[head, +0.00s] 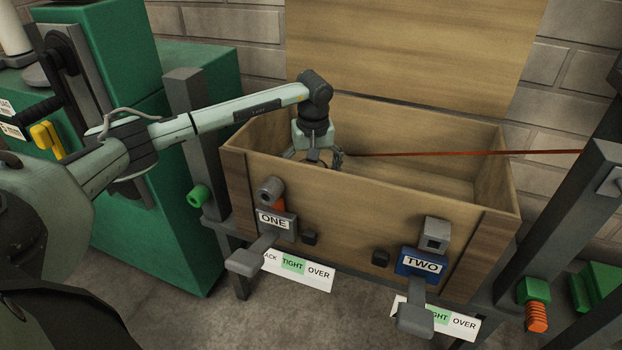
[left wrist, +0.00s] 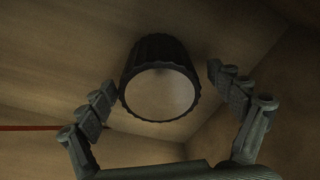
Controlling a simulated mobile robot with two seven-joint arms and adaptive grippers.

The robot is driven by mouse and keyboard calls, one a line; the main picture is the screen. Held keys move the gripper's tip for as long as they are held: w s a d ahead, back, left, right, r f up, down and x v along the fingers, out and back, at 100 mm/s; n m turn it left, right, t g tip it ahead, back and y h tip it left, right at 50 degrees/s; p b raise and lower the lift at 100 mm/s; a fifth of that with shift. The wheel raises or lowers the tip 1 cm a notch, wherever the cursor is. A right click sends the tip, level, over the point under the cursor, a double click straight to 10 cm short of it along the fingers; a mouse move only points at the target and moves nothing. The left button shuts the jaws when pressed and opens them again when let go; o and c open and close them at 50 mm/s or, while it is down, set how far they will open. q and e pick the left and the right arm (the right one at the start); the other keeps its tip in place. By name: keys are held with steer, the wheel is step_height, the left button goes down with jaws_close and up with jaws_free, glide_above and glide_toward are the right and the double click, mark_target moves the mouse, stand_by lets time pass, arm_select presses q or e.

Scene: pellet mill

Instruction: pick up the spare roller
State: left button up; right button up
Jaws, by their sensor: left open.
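The spare roller shows in the left wrist view as a dark ribbed cylinder (left wrist: 160,80) with a pale round end face turned to the camera. It is inside the wooden box (head: 370,208). My left gripper (head: 313,158) reaches down into the left end of the box in the head view. In the left wrist view its two open fingers (left wrist: 160,100) stand on either side of the roller, with a gap on each side. In the head view the roller is hidden by the gripper and the front wall. My right gripper is not in view.
A thin red-brown rod (head: 470,153) runs across the box to the right. The box's front carries fittings labelled ONE (head: 273,221) and TWO (head: 421,263) with levers. A green machine (head: 130,150) stands at left. The right part of the box floor looks clear.

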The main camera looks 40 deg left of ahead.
arm_select(q)
steer(key=shift+f, duration=0.55)
steer(key=shift+c, duration=0.6)
steer(key=c, duration=1.7)
steer(key=shift+w+r, duration=0.2)
steer(key=shift+c, duration=0.8)
steer(key=shift+r, duration=0.1)
